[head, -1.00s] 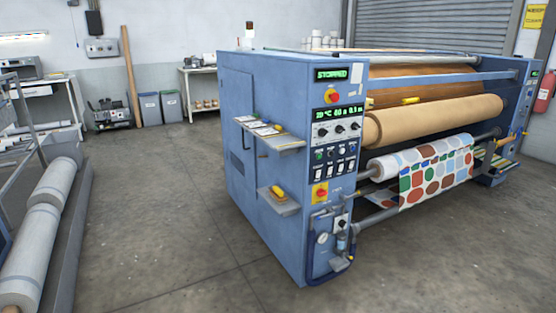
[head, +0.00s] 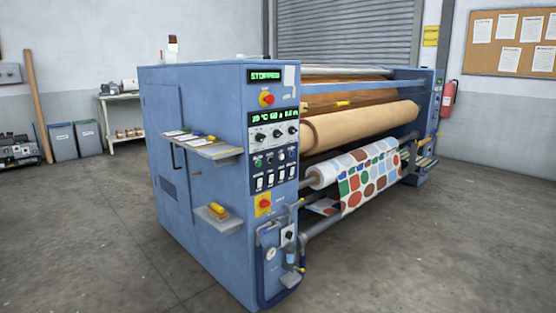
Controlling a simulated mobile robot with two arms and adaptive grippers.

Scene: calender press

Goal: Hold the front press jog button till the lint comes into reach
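The blue calender press (head: 205,170) stands ahead of me, its control end facing me. Its upper green display (head: 265,76) reads STOPPED. I cannot tell which one is the front press jog button. A tan roll (head: 360,127) and a roll of patterned fabric (head: 365,180) lie across the front. I cannot make out any lint. Neither of my grippers is in view.
Two small shelves stick out from the press's end: the upper one (head: 222,153) holds several small items, the lower one (head: 209,223) a yellow item. The floor (head: 430,250) in front and to the right is clear. A fire extinguisher (head: 448,98) hangs behind at right.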

